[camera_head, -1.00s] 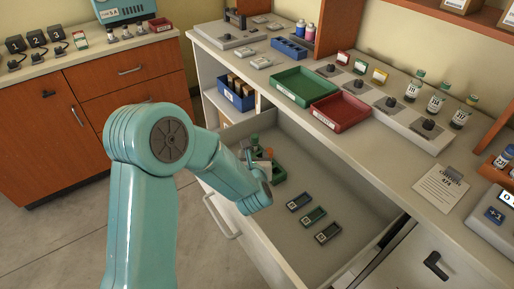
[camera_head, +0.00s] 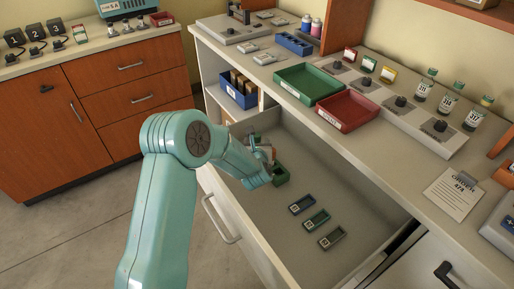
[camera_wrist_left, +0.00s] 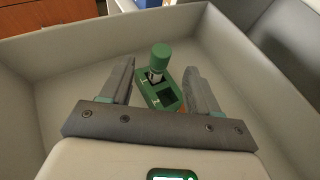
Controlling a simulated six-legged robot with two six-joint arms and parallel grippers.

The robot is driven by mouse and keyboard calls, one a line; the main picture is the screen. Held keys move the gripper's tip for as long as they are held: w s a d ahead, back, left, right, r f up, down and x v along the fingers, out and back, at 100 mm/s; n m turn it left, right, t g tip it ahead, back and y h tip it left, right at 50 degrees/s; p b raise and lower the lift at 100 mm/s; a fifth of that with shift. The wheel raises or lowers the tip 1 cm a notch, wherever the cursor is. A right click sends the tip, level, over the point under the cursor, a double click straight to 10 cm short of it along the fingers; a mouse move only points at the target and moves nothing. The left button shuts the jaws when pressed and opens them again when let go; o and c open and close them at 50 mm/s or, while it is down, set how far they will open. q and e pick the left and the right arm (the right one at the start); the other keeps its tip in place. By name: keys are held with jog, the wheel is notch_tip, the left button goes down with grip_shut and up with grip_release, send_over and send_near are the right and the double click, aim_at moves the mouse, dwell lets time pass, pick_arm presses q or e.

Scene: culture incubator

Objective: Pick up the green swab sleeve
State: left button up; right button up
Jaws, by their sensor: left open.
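The green swab sleeve shows in the left wrist view as an upright tube with a green cap (camera_wrist_left: 160,54) and a clear, pale-labelled body. It stands in the far well of a green two-well holder (camera_wrist_left: 160,97) on the drawer floor; the near well looks empty. The holder shows partly in the head view (camera_head: 282,177), with the sleeve mostly hidden by my arm. My left gripper (camera_wrist_left: 159,68) is open above the holder, one finger on each side of the sleeve in the picture. I cannot see contact. It also shows in the head view (camera_head: 266,168).
The open drawer (camera_head: 365,205) has pale walls around my gripper. The counter above holds a green tray (camera_head: 308,84) and a red tray (camera_head: 347,112). A blue bin (camera_head: 239,90) stands on the shelf behind.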

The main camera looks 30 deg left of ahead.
aim_at(257, 136)
pick_arm(q)
jog(key=x, duration=0.5)
jog(key=shift+w+p, duration=0.25)
jog(key=shift+p, duration=0.1)
grip_shut()
